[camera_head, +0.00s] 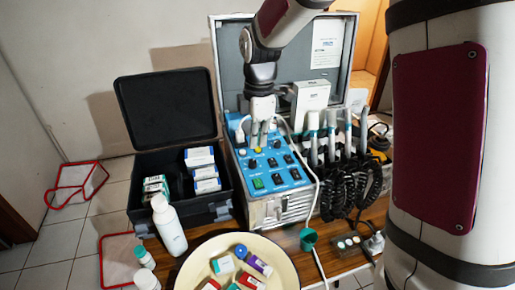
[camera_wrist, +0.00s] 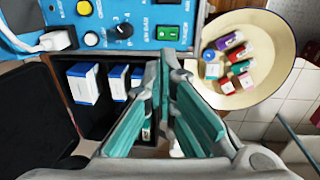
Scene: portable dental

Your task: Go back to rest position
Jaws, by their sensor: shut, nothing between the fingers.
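My gripper (camera_head: 262,138) hangs from my arm over the blue control panel (camera_head: 262,165) of the portable dental unit, fingers pointing down. In the wrist view its two teal-padded fingers (camera_wrist: 166,85) come together at the tips, with nothing between them. Behind the fingers, the wrist view shows the panel's knobs and green switch (camera_wrist: 167,33) at the top. I cannot tell from the head view whether the fingertips touch the panel.
An open black case (camera_head: 140,215) with white-and-blue boxes (camera_head: 203,165) stands left. A cream bowl (camera_head: 285,243) of small boxes and bottles is in front. A white bottle (camera_head: 168,225) stands beside it. Handpieces with coiled black cords (camera_head: 345,190) hang at right.

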